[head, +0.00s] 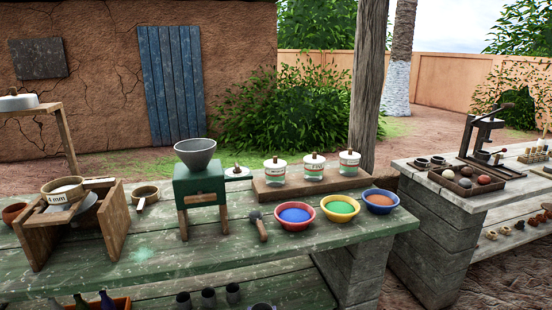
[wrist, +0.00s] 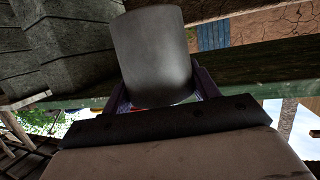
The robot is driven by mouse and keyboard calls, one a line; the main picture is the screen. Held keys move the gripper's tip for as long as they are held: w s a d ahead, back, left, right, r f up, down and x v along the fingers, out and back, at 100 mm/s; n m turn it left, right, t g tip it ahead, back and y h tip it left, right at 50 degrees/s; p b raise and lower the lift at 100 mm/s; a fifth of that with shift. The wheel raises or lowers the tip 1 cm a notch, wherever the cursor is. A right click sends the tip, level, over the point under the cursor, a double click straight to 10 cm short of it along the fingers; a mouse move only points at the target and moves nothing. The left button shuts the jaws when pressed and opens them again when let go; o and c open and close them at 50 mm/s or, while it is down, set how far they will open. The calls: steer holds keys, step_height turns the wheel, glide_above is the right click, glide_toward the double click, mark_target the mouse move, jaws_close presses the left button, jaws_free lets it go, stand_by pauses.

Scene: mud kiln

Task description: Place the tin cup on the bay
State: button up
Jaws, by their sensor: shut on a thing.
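The tin cup (wrist: 152,55), plain dull grey and smooth, fills the upper middle of the wrist view. My gripper (wrist: 164,92) is shut on it, with a dark finger showing at each side of the cup's lower end. The cup hides much of the fingers. In the head view my gripper does not show. Similar dark grey cups stand on the lower shelf at the bottom edge, one of them here (head: 208,298). I cannot tell which surface is the bay.
Bottles (head: 106,300) stand low at the left. A second bench (head: 440,205) stands right, beyond a gap.

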steer(key=s+d+f, duration=0.4)
steer(key=s+f, duration=0.4)
steer(key=f, duration=0.3)
steer(key=shift+d+f+m+h+b, duration=0.15)
steer(key=shift+f+m+h+b, duration=0.15)
steer(key=shift+h+b, duration=0.1)
steer(key=shift+w+r, duration=0.1)
steer(key=shift+w, duration=0.1)
